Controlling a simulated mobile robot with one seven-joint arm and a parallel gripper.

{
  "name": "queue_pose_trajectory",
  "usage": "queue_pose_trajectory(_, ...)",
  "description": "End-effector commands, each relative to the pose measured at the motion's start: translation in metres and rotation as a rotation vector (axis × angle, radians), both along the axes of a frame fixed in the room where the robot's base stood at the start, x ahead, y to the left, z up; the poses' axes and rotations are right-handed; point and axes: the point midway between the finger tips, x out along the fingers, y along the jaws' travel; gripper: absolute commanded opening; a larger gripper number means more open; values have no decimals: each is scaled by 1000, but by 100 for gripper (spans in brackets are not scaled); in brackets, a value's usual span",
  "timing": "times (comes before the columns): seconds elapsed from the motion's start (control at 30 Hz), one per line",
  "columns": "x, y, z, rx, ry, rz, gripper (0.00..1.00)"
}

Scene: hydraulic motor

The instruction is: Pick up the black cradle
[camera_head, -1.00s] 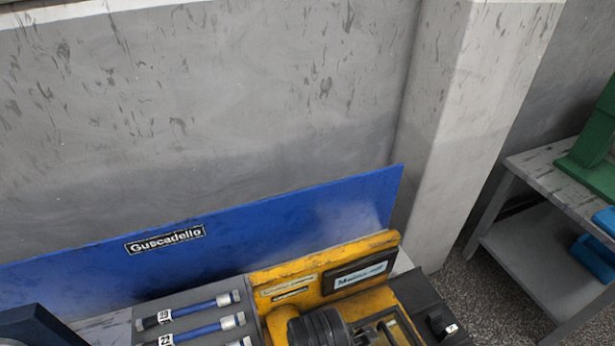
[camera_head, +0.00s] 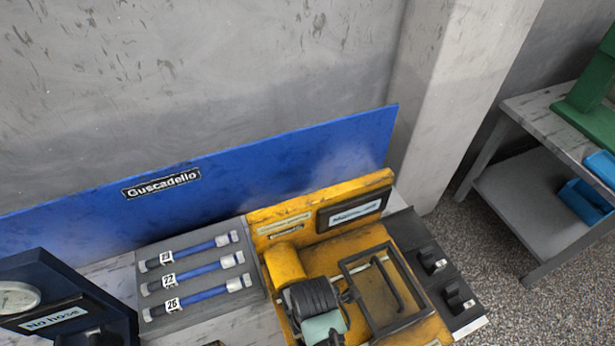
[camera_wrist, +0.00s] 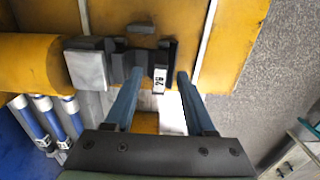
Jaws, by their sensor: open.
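A dark, block-like cradle (camera_wrist: 145,62) with a small white numbered label shows in the wrist view, against yellow surfaces. My gripper (camera_wrist: 157,80) is open, with its two blue-grey fingers apart and the label between their tips in the picture. I cannot tell whether the fingers touch the cradle. In the head view, two small black holders, an upper one (camera_head: 431,261) and a lower one (camera_head: 459,298), sit on a dark plate right of the yellow machine. I cannot match either surely to the one in the wrist view.
The yellow machine (camera_head: 285,262) carries a black frame (camera_head: 386,292) and a black ribbed part (camera_head: 312,296). Blue hoses (camera_head: 190,278) lie in a grey rack to its left. A blue backboard (camera_head: 270,165) stands behind. A grey side table (camera_head: 525,205) is at right.

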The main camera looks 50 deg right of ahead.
Motion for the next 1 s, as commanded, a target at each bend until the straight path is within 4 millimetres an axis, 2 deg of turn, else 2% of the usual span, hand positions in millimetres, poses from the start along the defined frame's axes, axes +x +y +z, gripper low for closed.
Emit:
queue_pose_trajectory(0.13, 0, 0, -10, -1, -1, 0, 55)
queue_pose_trajectory(0.37, 0, 0, -11, -1, -1, 0, 55)
queue_pose_trajectory(0.67, 0, 0, -11, -1, -1, 0, 1)
queue_pose_trajectory(1.0, 0, 0, -11, -1, -1, 0, 0)
